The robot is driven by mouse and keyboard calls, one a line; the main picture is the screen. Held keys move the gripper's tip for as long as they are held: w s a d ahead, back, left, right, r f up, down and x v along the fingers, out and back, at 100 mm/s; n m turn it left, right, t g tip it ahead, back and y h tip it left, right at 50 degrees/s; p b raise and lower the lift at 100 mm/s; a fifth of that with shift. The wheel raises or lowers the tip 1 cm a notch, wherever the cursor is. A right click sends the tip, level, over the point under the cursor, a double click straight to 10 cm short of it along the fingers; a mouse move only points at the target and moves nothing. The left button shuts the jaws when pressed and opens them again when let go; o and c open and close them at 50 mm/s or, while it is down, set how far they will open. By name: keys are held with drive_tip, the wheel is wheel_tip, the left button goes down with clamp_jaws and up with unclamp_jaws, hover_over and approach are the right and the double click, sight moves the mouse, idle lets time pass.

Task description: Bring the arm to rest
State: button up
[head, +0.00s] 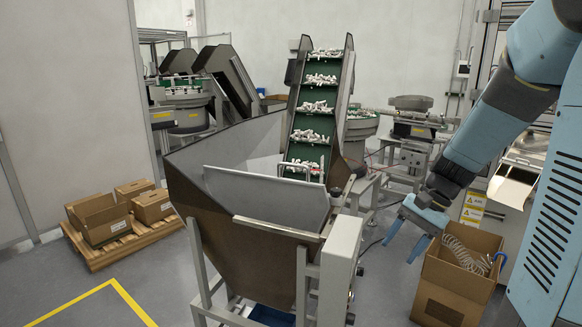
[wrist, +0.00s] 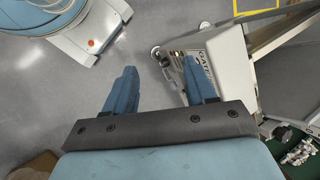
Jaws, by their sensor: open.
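My gripper (head: 403,246) hangs at the end of my blue arm in the right half of the head view. Its two blue fingers point down and to the left, apart and with nothing between them. It is above the grey floor, between the hopper and an open cardboard box (head: 460,272). In the wrist view the gripper (wrist: 160,72) also shows open and empty, with bare floor and part of the machine's frame beyond the fingers.
A large hopper (head: 190,185) with a green-belted conveyor (head: 313,105) carrying white parts stands in the centre. Its grey control box (head: 341,265) is left of my gripper. Cardboard boxes (head: 104,219) sit on a pallet (head: 128,249) at left. Floor at lower left is clear.

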drive_tip(key=s+a+r+n+t+h, duration=0.1)
drive_tip(key=s+r+n+t+h, duration=0.4)
drive_tip(key=s+r, duration=0.7)
drive_tip(key=shift+a+r+n+t, duration=0.15)
drive_tip(key=shift+r+n+t, duration=0.25)
drive_tip(key=shift+n+t, duration=0.5)
drive_tip(key=shift+s, duration=0.1)
